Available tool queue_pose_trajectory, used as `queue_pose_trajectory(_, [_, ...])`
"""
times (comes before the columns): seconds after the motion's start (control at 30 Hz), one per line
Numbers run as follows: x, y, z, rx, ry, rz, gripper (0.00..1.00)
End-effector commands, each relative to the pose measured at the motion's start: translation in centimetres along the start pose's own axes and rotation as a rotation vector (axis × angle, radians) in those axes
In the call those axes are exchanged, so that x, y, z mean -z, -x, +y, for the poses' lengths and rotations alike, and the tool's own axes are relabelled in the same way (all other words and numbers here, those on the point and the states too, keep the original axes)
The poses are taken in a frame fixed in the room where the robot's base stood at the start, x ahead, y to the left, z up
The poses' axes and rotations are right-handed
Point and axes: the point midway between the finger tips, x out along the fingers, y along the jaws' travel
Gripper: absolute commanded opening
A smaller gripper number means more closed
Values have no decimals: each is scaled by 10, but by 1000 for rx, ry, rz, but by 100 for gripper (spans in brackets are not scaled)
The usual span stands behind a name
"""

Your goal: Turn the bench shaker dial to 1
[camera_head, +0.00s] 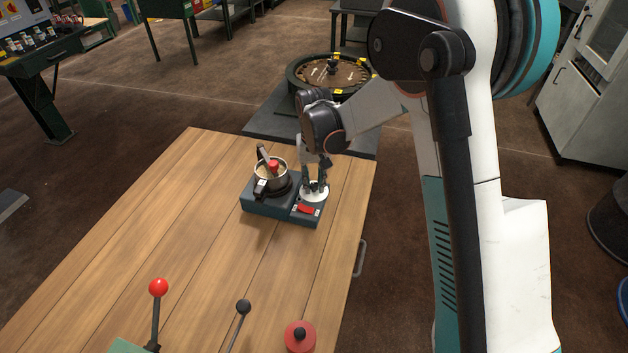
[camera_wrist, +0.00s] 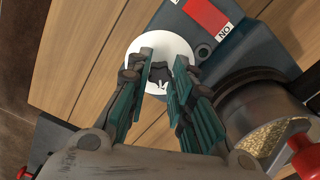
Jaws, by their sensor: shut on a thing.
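The bench shaker (camera_head: 258,210) is a dark teal box on the wooden bench. Its dial has a white disc (camera_head: 318,197) on the right part of the top, also seen in the wrist view (camera_wrist: 178,45). My gripper (camera_head: 316,184) points down over this disc. In the wrist view my gripper (camera_wrist: 165,75) has its ridged green fingers on either side of the dial's small dark knob, shut on it. The fingers hide much of the knob and the disc's markings, so I cannot read the setting. A red switch (camera_wrist: 208,14) marked ON sits beside the dial.
A metal pot (camera_head: 268,176) with grain-like contents and a red-knobbed part stands on the shaker, close beside my fingers. Two levers (camera_head: 158,288) (camera_head: 243,306) and a red round knob (camera_head: 300,338) stand at the bench's near edge. The bench (camera_head: 190,210) left of the shaker is clear.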

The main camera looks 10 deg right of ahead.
Motion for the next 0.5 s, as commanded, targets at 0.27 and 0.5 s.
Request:
queue_pose_trajectory(0.27, [0, 0, 0, 0, -12, 0, 0])
queue_pose_trajectory(0.5, [0, 0, 0, 0, -11, 0, 32])
